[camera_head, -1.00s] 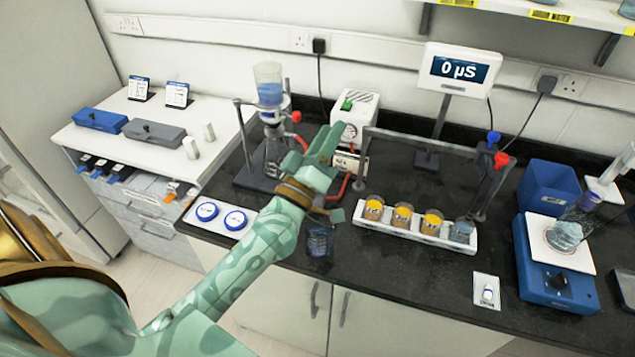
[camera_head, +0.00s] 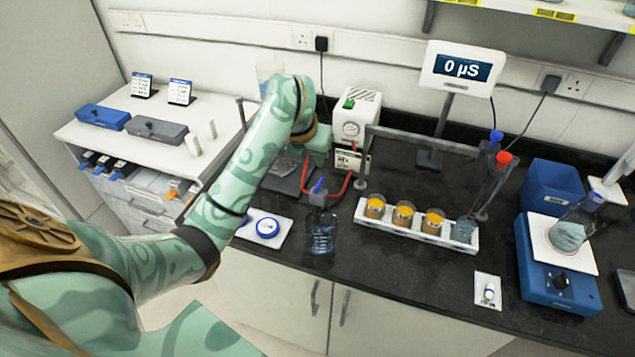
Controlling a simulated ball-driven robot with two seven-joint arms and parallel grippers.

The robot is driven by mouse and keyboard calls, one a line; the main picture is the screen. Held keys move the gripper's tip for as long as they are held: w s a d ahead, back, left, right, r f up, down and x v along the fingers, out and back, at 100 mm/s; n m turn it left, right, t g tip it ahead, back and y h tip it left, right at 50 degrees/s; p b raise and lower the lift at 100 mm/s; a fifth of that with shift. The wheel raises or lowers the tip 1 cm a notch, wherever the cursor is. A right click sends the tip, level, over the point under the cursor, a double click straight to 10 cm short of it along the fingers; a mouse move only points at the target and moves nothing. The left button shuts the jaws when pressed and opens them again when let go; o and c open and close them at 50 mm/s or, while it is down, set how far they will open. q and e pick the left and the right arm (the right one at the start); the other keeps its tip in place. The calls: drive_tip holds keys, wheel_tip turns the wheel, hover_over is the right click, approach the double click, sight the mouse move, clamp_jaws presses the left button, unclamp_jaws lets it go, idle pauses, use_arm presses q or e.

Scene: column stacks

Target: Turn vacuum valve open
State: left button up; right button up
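My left arm reaches across the bench, and its gripper (camera_head: 317,146) is beside the white vacuum pump (camera_head: 352,116). The fingertips are mostly hidden, so I cannot tell whether it is open or shut. The pump has a green switch and a round gauge. A red hose (camera_head: 345,188) runs from the pump towards the filter stand. My arm covers most of the filter flask and funnel; only the funnel top (camera_head: 268,70) and part of the stand base (camera_head: 285,182) show. The red valve is hidden behind my arm. My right gripper is out of view.
A blue-tipped bottle (camera_head: 320,235) stands near the bench's front edge. A blue stirrer (camera_head: 555,265) is at the right.

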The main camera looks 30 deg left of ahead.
sight(318, 184)
use_arm(q)
drive_tip(key=b+x, duration=0.4)
drive_tip(key=x, duration=1)
drive_tip(key=shift+w, duration=0.1)
drive_tip(key=shift+r, duration=0.1)
clamp_jaws()
